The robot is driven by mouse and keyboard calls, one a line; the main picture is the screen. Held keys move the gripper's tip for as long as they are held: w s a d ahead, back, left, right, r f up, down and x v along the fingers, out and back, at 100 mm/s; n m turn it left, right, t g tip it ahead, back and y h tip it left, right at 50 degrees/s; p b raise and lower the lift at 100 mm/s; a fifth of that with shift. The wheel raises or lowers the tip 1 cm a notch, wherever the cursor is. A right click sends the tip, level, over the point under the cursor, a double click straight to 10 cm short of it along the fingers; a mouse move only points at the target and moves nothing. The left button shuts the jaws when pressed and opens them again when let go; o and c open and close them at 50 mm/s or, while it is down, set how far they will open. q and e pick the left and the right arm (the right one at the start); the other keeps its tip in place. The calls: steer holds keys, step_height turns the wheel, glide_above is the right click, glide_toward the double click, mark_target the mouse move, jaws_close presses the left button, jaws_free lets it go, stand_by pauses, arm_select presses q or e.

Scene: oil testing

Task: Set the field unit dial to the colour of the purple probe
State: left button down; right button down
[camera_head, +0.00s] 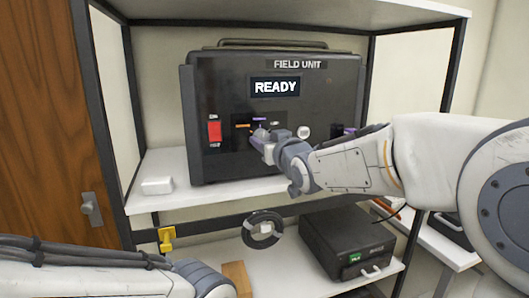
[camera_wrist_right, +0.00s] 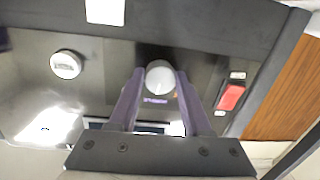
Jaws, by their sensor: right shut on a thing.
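The field unit (camera_head: 340,90) is a dark box on the upper shelf, its screen (camera_head: 275,87) reading READY. My right gripper (camera_head: 260,137) is at the unit's front panel, shut on the pale round dial (camera_wrist_right: 160,76), which sits between its fingertips in the right wrist view. Around the dial are small coloured marks, an orange one (camera_head: 243,126) and a purple one (camera_head: 259,119). The dial's pointing direction is not clear. A purple patch (camera_head: 349,130) shows beside my right arm; whether it is the probe I cannot tell.
A red switch (camera_head: 215,131) is left of the dial, and a white knob (camera_head: 304,131) is to its right. Below are a black ring-shaped wheel (camera_head: 262,230), a yellow fixture (camera_head: 167,240) and a dark box (camera_head: 345,247).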

steer(key=shift+n+b, duration=0.65)
steer(key=shift+n, duration=0.05)
steer(key=shift+c, duration=1.7)
jaws_free()
steer(key=b+v, duration=0.2)
steer(key=v, duration=0.8)
steer(key=shift+s+b, duration=0.3)
